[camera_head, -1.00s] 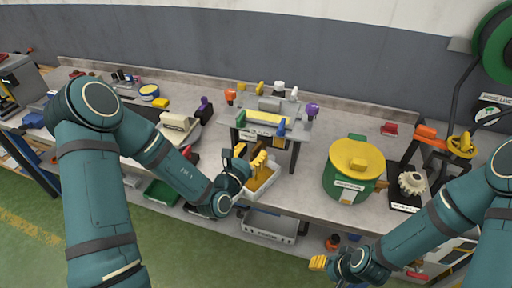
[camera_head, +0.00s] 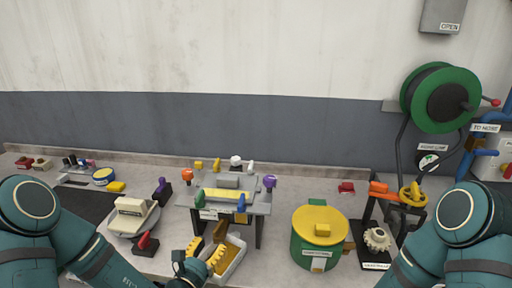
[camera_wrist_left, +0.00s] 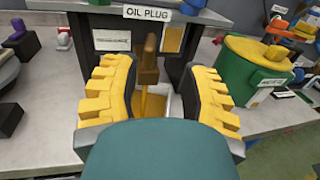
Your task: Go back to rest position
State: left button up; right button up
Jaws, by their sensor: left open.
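My left gripper (camera_head: 207,257) is at the front of the bench, in front of the grey fixture (camera_head: 222,203). Its two yellow ridged fingers stand apart in the left wrist view (camera_wrist_left: 158,100). Between and beyond them are a brown upright piece (camera_wrist_left: 148,65) and a white tray (camera_head: 236,262) with a yellow inside. I cannot tell whether the fingers touch either one. The fixture carries a label reading "OIL PLUG" in the left wrist view. My right arm shows at the lower right of the head view, but its gripper is out of the frame.
A green pot with a yellow lid (camera_head: 318,236) stands right of the tray. A gear on a black stand (camera_head: 377,239) is farther right. A scale-like device (camera_head: 133,214) stands left. A green hose reel (camera_head: 440,98) hangs on the wall. Bare bench shows between the pot and the fixture.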

pick_arm(q)
jog(key=s+d+f+m+g+h, duration=0.2)
jog(key=s+d+m+g+h, duration=0.2)
jog(key=d+m+h, duration=0.15)
jog(key=s+d+f+m+g+h, duration=0.3)
jog(key=s+d+m+g+h, duration=0.15)
jog(key=d, duration=0.25)
jog(key=s+d+f+m+g+y+b, duration=0.1)
jog(key=s+d+f+m+g, duration=0.2)
jog(key=s+f+m+g, duration=0.5)
jog(key=s+a+f+m+g+y+b, duration=0.1)
jog(key=s+a+f+m+g+y, duration=0.3)
jog(key=s+a+f+m+y, duration=0.25)
jog(key=w+a+f+m+t+y+b, duration=0.1)
jog(key=w+a+f+m+t+y, duration=0.1)
jog(key=w+m, duration=0.5)
jog(key=shift+w+a+f+t+y, duration=0.2)
jog(key=shift+f+t+y, duration=0.45)
jog(key=shift+f+t, duration=0.7)
jog(key=shift+r, duration=0.2)
dwell(3.0)
